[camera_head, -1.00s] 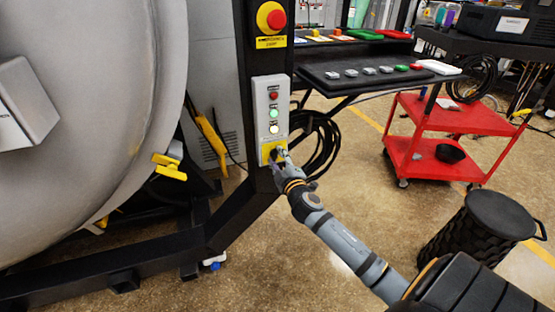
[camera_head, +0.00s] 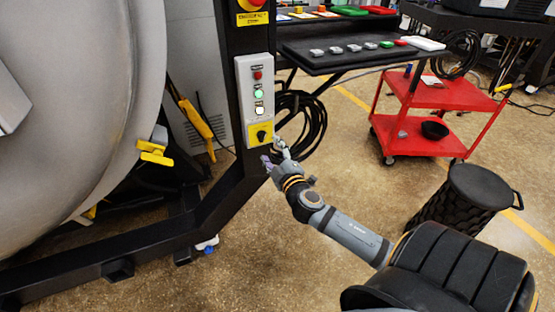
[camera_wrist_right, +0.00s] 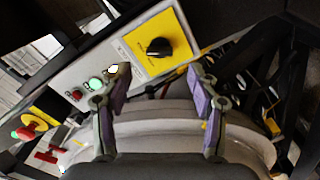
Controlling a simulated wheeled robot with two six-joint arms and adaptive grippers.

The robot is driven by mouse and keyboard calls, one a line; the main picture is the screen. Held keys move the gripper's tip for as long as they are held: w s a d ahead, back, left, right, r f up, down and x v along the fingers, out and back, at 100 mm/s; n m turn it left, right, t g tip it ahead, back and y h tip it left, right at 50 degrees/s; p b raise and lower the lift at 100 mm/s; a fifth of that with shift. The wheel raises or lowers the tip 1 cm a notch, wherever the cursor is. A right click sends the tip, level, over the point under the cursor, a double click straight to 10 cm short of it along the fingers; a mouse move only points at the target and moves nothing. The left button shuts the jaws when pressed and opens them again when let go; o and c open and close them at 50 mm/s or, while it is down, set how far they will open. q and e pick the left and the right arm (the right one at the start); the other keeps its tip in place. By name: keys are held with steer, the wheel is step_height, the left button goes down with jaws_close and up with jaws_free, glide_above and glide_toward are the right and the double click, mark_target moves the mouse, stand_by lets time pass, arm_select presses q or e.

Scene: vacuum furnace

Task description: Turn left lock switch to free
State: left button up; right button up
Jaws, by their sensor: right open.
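A black rotary switch (camera_head: 261,135) sits on a yellow plate (camera_head: 252,128) at the bottom of a grey control panel (camera_head: 242,77). In the right wrist view the switch (camera_wrist_right: 159,47) shows whole, beyond the fingertips, on its yellow plate (camera_wrist_right: 179,30). Its label is too small to read. My right gripper (camera_head: 273,153) is just below and right of the switch, apart from it. In the wrist view its purple-padded fingers (camera_wrist_right: 159,88) are spread with nothing between them. My left gripper is not in view.
The panel is on a black post beside the large grey furnace door (camera_head: 75,120). An emergency stop (camera_head: 250,5) is above it, and coiled black cables (camera_head: 308,122) hang behind.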

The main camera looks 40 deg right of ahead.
steer(key=v, duration=0.5)
steer(key=shift+s, duration=0.35)
steer(key=shift+f, duration=0.1)
steer(key=s+d+f+m+g+h, duration=0.15)
steer(key=s+f+m+g, duration=0.3)
steer(key=f, duration=0.45)
steer(key=s+d+f+m+g+h, duration=0.1)
steer(key=s+d+f+m+g, duration=0.15)
steer(key=f+g, duration=0.45)
steer(key=s+a+f+m+g+y, duration=0.2)
steer(key=s+a+f+g+y, duration=0.4)
steer(key=s+a+f, duration=0.8)
arm_select(q)
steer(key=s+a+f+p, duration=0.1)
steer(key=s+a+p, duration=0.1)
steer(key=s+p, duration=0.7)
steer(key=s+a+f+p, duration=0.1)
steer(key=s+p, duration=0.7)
steer(key=p, duration=0.9)
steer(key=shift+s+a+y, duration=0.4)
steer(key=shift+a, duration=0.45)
arm_select(e)
steer(key=s+d+f, duration=0.1)
steer(key=s+d, duration=0.1)
steer(key=s, duration=0.6)
steer(key=s+d+f+t, duration=0.1)
steer(key=s+f, duration=0.1)
steer(key=s, duration=0.7)
steer(key=shift+d, duration=0.35)
